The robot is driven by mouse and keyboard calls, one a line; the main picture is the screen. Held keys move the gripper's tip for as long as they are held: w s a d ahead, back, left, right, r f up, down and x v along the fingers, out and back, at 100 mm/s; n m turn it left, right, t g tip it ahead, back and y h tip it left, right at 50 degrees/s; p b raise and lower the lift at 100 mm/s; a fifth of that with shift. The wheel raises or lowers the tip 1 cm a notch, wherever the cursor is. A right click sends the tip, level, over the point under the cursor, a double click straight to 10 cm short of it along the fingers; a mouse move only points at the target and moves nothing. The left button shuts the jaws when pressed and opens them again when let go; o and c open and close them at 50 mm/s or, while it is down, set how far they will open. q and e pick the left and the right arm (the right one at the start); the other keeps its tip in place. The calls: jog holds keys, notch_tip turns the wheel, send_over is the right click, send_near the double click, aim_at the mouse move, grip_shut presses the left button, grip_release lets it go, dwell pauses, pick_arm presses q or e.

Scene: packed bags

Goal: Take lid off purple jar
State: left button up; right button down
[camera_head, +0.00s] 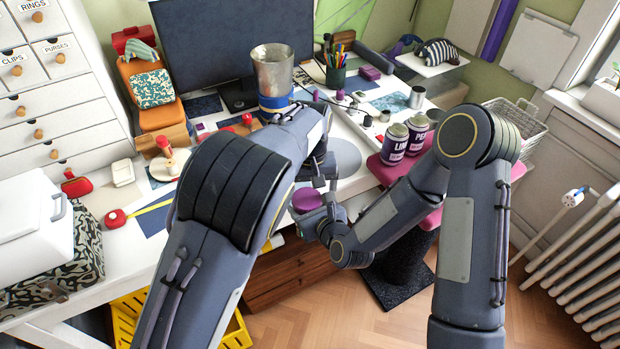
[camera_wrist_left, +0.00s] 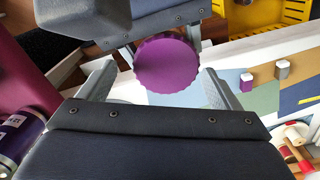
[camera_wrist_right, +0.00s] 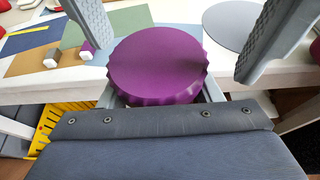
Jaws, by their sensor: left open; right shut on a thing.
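The purple jar's round, ridged lid (camera_head: 306,200) is in front of the white desk's edge in the head view. Its purple top shows in the left wrist view (camera_wrist_left: 167,63) and the right wrist view (camera_wrist_right: 158,62). The jar's body under the lid is mostly hidden. My right gripper (camera_head: 314,211) is shut on the jar, with its fingers at either side. My left gripper (camera_head: 322,180) is open just above the lid, its two fingers spread wider than the lid. I see no clear contact between the left fingers and the lid.
The white desk (camera_head: 95,250) is crowded. Two purple-labelled cans (camera_head: 395,145) stand on a magenta surface (camera_head: 385,173) to the right. A metal container (camera_head: 273,72) stands at the back. A yellow crate (camera_head: 125,312) is below, and a radiator (camera_head: 580,265) is far right.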

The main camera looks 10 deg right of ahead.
pick_arm(q)
jog(key=shift+f, duration=0.35)
jog(key=shift+d, duration=0.2)
jog(key=c, duration=1)
jog(key=n, duration=0.2)
jog(key=shift+d+r+n, duration=0.1)
jog(key=shift+n, duration=0.3)
jog(key=shift+r, duration=0.55)
jog(key=shift+a+r, duration=0.35)
jog(key=shift+r, duration=0.15)
